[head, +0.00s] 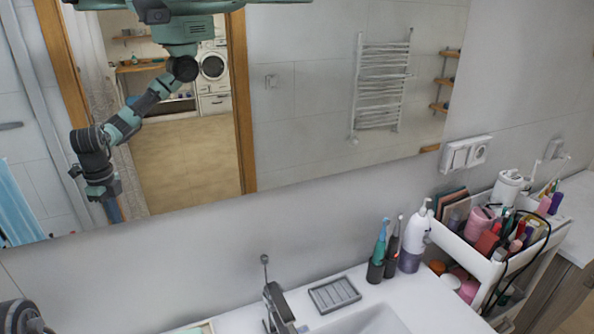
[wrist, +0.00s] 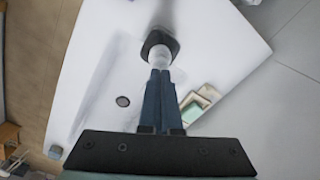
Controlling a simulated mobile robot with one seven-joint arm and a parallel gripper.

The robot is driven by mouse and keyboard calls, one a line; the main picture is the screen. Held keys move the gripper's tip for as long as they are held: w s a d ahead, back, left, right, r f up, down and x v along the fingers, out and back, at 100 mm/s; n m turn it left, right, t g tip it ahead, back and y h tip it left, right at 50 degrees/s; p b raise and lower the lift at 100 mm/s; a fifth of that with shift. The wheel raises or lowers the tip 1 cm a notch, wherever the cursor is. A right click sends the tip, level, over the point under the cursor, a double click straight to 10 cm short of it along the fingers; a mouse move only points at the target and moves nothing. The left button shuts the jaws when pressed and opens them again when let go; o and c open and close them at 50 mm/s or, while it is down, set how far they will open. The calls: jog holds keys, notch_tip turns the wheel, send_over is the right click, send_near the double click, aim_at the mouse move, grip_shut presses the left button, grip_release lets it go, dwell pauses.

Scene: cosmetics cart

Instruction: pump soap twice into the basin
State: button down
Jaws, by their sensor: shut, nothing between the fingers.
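In the wrist view, my gripper (wrist: 158,73) points down with its dark blue fingers together. The fingertips overlap a pale, narrow part of what looks like the soap pump (wrist: 158,50), with a black round part just beyond. I cannot tell whether they touch. The white basin (wrist: 95,90) lies to the left, with a dark round drain (wrist: 122,101). In the head view only part of the basin (head: 365,322) shows, at the bottom edge.
A grey tap (head: 277,305) and a slatted soap dish (head: 334,294) stand behind the basin. Two electric toothbrushes (head: 379,255) and a white bottle (head: 415,240) stand right of them. The crowded cosmetics cart (head: 480,265) is further right. A small beige tray (wrist: 208,93) lies beside my fingers.

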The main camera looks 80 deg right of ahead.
jog(key=shift+f, duration=0.1)
dwell(0.3)
jog(key=shift+f+b, duration=0.8)
jog(key=shift+f, duration=0.55)
jog(key=shift+r, duration=0.1)
jog(key=shift+r+p, duration=1.35)
jog(key=shift+f, duration=0.15)
